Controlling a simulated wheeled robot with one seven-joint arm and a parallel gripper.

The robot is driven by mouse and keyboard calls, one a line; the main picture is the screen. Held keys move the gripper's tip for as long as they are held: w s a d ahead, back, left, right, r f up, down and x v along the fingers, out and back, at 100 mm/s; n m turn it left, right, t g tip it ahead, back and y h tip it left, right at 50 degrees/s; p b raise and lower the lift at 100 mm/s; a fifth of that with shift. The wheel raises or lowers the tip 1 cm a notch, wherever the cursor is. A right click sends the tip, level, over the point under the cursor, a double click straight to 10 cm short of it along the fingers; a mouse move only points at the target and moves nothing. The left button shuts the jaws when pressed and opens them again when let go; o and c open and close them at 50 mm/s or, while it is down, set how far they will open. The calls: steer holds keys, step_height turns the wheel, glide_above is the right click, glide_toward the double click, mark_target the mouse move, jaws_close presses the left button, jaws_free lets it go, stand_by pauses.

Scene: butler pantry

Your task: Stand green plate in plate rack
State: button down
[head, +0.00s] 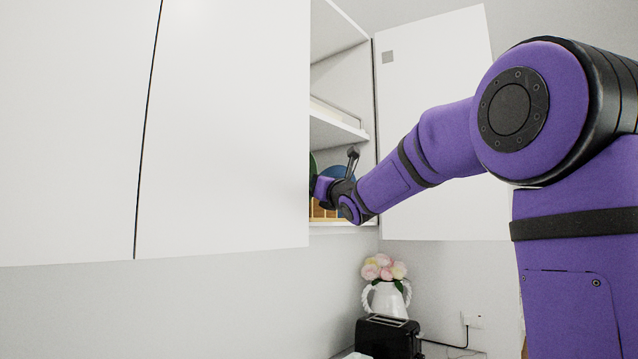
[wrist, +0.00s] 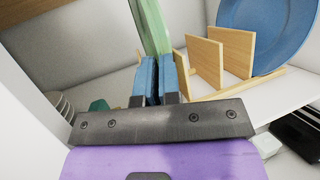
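The green plate (wrist: 151,26) is seen nearly edge-on in the wrist view. My gripper (wrist: 158,72) has its blue fingers close together on the plate's near edge. The wooden plate rack (wrist: 205,62) is just to the right, with upright dividers; a bit of wood also shows left of the fingers. I cannot tell whether the plate touches the rack. In the head view my gripper (head: 326,188) is inside the open cabinet, a sliver of the green plate (head: 312,164) showing beside the door edge. The rack (head: 321,212) is mostly hidden there.
A blue plate (wrist: 265,35) stands in the right part of the rack. Stacked bowls (wrist: 60,104) and a green item (wrist: 98,105) lie to the left. Cabinet doors (head: 230,120) flank the opening. A toaster (head: 388,338) and flower vase (head: 388,299) stand below.

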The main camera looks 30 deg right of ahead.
steer(key=shift+f, duration=0.95)
steer(key=c, duration=1.2)
jaws_free()
steer(key=shift+c, duration=0.2)
steer(key=shift+f, duration=0.1)
steer(key=v, duration=1.1)
